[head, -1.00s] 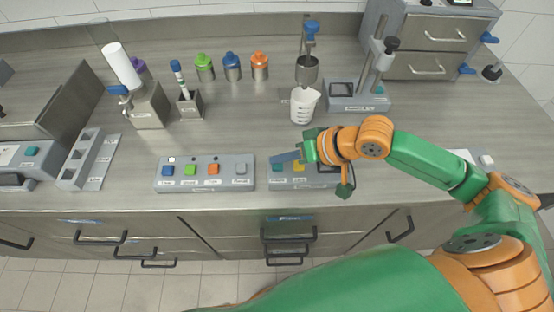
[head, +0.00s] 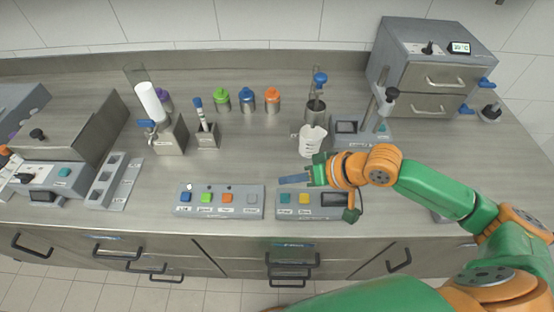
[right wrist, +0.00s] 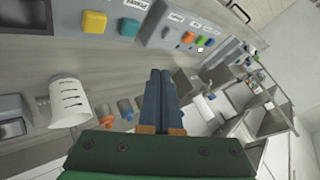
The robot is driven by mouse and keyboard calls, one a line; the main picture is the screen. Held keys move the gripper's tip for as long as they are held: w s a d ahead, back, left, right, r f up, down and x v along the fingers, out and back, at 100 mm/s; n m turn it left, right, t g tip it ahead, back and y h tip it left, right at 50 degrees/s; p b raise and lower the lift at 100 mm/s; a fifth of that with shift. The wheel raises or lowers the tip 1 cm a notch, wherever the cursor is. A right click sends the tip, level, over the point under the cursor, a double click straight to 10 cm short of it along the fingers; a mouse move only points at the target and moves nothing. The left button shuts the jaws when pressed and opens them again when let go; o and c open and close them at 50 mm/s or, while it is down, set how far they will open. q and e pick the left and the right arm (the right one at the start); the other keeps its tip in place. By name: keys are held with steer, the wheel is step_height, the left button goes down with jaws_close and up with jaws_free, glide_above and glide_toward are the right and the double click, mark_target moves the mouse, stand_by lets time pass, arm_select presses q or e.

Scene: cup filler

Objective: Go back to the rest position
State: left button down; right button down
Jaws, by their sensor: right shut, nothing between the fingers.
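My right gripper (head: 294,179) is shut and empty. It hovers over the front of the counter, above the button panel (head: 312,203) with a teal and a yellow button. In the right wrist view its blue fingers (right wrist: 159,88) are pressed together with nothing between them. My right arm comes in from the lower right of the head view. My left gripper does not show.
A white measuring cup (head: 311,141) stands behind the right gripper, near a metal dispenser. A panel with coloured buttons (head: 220,212) lies to the left. Several capped bottles (head: 247,101) stand at the back. A drawer cabinet (head: 400,75) stands back right.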

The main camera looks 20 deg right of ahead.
steer(key=s+a+f+n, duration=0.1)
steer(key=s+a+f, duration=0.1)
steer(key=s+f, duration=0.1)
steer(key=s+a+f+n+h, duration=0.1)
steer(key=f, duration=0.1)
steer(key=shift+s+a+n, duration=0.1)
steer(key=shift+s+n, duration=0.05)
steer(key=shift+n, duration=0.15)
steer(key=s+d+f+m+g+h, duration=0.25)
steer(key=s+d+f+h, duration=0.45)
steer(key=s, duration=0.4)
step_height(320, 180, down, 16)
steer(key=s+d+f+n+g+y, duration=0.1)
steer(key=s, duration=0.1)
steer(key=s+d+f+g, duration=0.1)
steer(key=s+d+f, duration=0.1)
steer(key=s+f, duration=0.7)
steer(key=s, duration=0.3)
steer(key=shift+d+g, duration=0.1)
steer(key=shift+g, duration=0.15)
